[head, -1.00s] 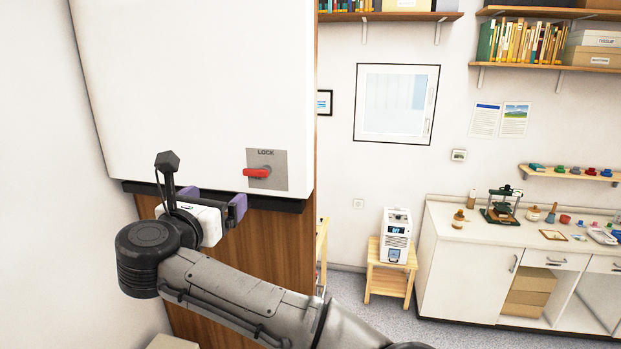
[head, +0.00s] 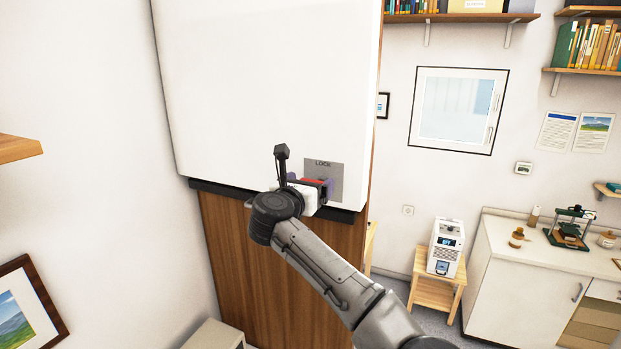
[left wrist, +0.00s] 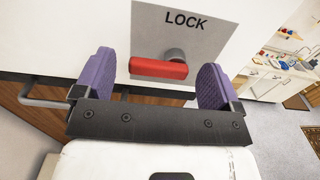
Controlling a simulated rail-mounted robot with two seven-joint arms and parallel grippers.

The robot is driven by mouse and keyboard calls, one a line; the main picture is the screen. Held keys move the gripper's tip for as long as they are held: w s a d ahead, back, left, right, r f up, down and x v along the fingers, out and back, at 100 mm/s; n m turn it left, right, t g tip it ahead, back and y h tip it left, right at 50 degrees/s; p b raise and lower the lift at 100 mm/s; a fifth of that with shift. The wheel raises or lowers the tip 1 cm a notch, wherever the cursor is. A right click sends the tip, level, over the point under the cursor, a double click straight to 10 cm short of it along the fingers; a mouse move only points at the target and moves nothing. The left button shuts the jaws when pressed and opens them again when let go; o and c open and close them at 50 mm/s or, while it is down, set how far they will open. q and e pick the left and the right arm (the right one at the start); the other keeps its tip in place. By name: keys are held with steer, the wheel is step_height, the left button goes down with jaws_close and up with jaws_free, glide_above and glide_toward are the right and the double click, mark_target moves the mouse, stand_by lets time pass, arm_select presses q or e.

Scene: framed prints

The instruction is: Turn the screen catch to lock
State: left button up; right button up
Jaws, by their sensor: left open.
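The screen catch is a red handle (left wrist: 158,69) on a grey round pivot, mounted on a grey plate (left wrist: 205,40) marked LOCK. In the left wrist view the handle lies roughly level, pointing left from its pivot. The plate (head: 330,176) is low on the white screen panel (head: 270,90) in the head view, where my gripper partly covers the red handle. My left gripper (left wrist: 155,85) is open, its purple pads on either side of the handle, one left of its free end and one right of the pivot. No contact is evident. My right gripper is not in view.
A dark edge strip (head: 345,216) runs under the panel, above a wooden board (head: 240,245). A framed picture (head: 25,308) and a shelf end (head: 18,148) are at the left. A wooden stool (head: 437,292) bearing a white device (head: 446,246) stands right of the panel.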

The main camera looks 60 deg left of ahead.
arm_select(q)
steer(key=shift+w+a, duration=0.3)
steer(key=shift+w, duration=0.15)
steer(key=c, duration=0.9)
